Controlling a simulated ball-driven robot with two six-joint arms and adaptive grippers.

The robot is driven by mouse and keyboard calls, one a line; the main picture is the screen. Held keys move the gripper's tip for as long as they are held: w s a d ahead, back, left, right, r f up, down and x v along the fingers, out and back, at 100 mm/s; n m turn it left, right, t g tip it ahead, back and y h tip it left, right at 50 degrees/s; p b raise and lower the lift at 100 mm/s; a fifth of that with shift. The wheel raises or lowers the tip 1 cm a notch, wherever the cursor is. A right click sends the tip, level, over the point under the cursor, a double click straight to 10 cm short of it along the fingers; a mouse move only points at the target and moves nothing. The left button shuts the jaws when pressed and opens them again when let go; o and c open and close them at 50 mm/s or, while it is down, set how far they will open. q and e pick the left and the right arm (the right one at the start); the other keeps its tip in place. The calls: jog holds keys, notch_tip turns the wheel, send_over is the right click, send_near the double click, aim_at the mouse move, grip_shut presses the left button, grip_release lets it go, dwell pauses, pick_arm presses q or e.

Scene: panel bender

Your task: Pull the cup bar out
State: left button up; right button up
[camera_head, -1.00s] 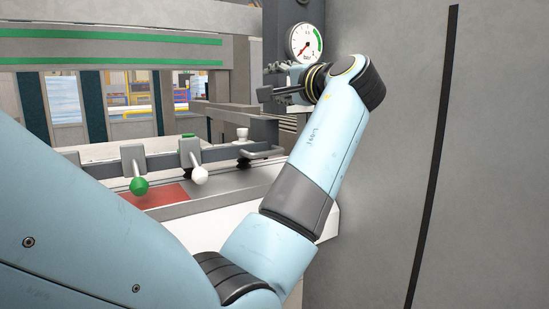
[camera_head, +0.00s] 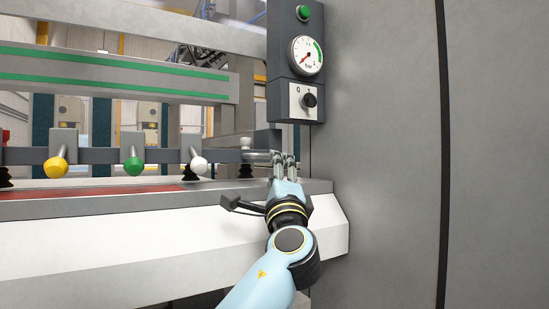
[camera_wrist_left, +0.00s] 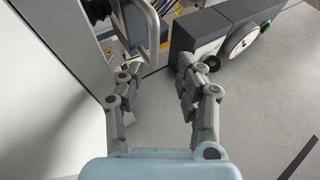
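The cup bar (camera_head: 98,156) is a dark horizontal rail with yellow, green and white knobs and black suction cups beneath it. It spans the left half of the head view. A pale curved handle (camera_head: 258,155) is at its right end. My left gripper (camera_head: 284,160) is at that handle, its fingers pointing up and away. In the left wrist view, my left gripper (camera_wrist_left: 161,66) is open and empty, and the handle (camera_wrist_left: 153,28) shows ahead of the gap, nearer the left finger. Contact cannot be told. My right gripper is not in view.
A control box with a pressure gauge (camera_head: 306,56), a green button (camera_head: 303,13) and a black rotary switch (camera_head: 309,100) hangs above my gripper. A large grey wall panel (camera_head: 385,150) fills the right side. A white machine front (camera_head: 120,245) lies below the bar.

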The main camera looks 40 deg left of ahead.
pick_arm(q)
jog(key=x, duration=0.6)
grip_shut()
jog(key=shift+r, duration=0.1)
